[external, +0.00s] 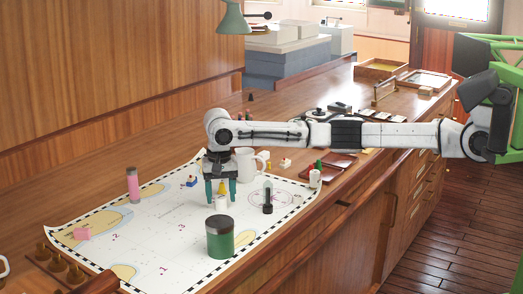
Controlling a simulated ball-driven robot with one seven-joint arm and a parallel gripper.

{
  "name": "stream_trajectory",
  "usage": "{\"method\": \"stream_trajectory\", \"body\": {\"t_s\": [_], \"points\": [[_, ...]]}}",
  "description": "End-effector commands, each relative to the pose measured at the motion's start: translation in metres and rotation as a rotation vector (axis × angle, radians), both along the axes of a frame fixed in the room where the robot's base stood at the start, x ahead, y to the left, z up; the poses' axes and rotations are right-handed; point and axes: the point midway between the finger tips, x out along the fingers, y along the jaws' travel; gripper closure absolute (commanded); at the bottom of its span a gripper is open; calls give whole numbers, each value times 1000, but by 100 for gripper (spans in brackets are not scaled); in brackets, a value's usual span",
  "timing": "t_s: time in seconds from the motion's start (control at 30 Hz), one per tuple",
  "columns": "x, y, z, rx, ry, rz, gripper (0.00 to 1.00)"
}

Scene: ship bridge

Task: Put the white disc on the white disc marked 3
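My gripper (221,200) points down over the chart (160,225), with its two teal fingers spread apart. A small white round piece (222,204) shows low between the fingertips, and it may be the white disc. I cannot tell whether the fingers touch it. A small yellow piece (222,188) shows between the fingers, higher in the picture. Small red numerals, among them 1 and 2, are printed on the chart. I cannot make out a white disc marked 3.
A green jar (220,239) stands in front of my gripper. A pink cylinder (133,185) stands to the left, a white mug (249,162) behind, and a dark-handled tool (268,196) to the right. The chart's left-middle part is mostly clear.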

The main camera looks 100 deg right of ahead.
Motion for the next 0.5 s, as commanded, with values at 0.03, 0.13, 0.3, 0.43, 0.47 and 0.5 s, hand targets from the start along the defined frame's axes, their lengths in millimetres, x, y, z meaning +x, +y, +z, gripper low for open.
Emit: {"method": "stream_trajectory", "body": {"t_s": [0.03, 0.13, 0.3, 0.43, 0.47, 0.5], "points": [[0, 0, 0, 0, 0, 0, 40], [0, 0, 0, 0, 0, 0, 40], [0, 0, 2, -1, -1, 0, 40], [1, 0, 18, 0, -1, 1, 40], [1, 0, 23, 1, -2, 0, 40], [0, 1, 30, 1, -2, 1, 40]]}}
